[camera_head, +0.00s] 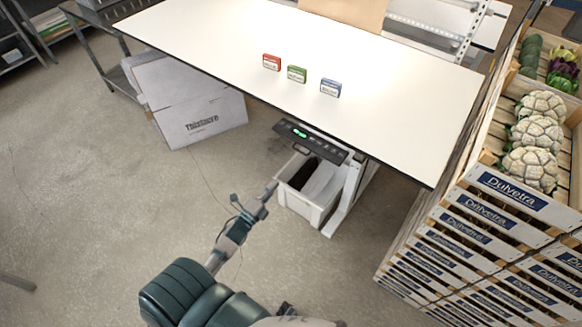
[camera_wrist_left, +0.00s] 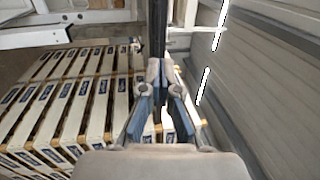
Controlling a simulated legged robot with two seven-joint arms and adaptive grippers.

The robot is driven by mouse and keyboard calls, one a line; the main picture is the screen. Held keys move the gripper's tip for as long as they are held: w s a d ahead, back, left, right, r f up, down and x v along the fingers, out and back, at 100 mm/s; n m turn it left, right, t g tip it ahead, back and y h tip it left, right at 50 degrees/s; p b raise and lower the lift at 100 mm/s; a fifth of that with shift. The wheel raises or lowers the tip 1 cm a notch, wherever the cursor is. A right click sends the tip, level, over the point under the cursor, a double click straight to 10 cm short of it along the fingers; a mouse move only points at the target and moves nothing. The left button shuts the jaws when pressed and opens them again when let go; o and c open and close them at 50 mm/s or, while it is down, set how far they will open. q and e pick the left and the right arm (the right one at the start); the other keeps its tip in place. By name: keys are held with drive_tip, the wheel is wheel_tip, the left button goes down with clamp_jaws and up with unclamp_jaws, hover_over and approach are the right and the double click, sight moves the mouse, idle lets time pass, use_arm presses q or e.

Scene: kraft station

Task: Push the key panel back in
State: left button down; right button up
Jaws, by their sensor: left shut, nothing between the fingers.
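The black key panel (camera_head: 310,141) sticks out from under the front edge of the white table, with a lit green display and a row of small buttons. My left gripper (camera_head: 269,190) is below and to the left of the panel in the head view, apart from it. The gripper's fingers (camera_wrist_left: 160,78) show in the left wrist view, shut with nothing between them. I cannot make out the key panel in the left wrist view. My right gripper is not in view.
The white table (camera_head: 390,110) carries small red (camera_head: 271,62), green (camera_head: 297,74) and blue (camera_head: 330,87) boxes. A white bin (camera_head: 306,203) stands under it by the table leg. Stacked crates (camera_head: 470,240) stand at the right. A cardboard box (camera_head: 200,118) is at the left.

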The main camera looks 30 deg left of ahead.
use_arm(q)
drive_tip(key=w+a, duration=0.1)
drive_tip(key=w, duration=0.4)
drive_tip(key=p, duration=0.1)
approach(307, 142)
drive_tip(key=w, duration=0.1)
drive_tip(key=shift+w+a, duration=0.4)
drive_tip(key=shift+w, duration=0.5)
drive_tip(key=w+b, duration=0.1)
drive_tip(key=w, duration=0.1)
drive_tip(key=w+d+b, duration=0.1)
drive_tip(key=w+b, duration=0.1)
drive_tip(key=w, duration=0.1)
drive_tip(key=w+b, duration=0.2)
drive_tip(key=w, duration=0.1)
drive_tip(key=shift+d+f, duration=0.15)
drive_tip(key=shift+f, duration=0.05)
drive_tip(key=shift+w+r, duration=0.15)
drive_tip(key=shift+r, duration=0.35)
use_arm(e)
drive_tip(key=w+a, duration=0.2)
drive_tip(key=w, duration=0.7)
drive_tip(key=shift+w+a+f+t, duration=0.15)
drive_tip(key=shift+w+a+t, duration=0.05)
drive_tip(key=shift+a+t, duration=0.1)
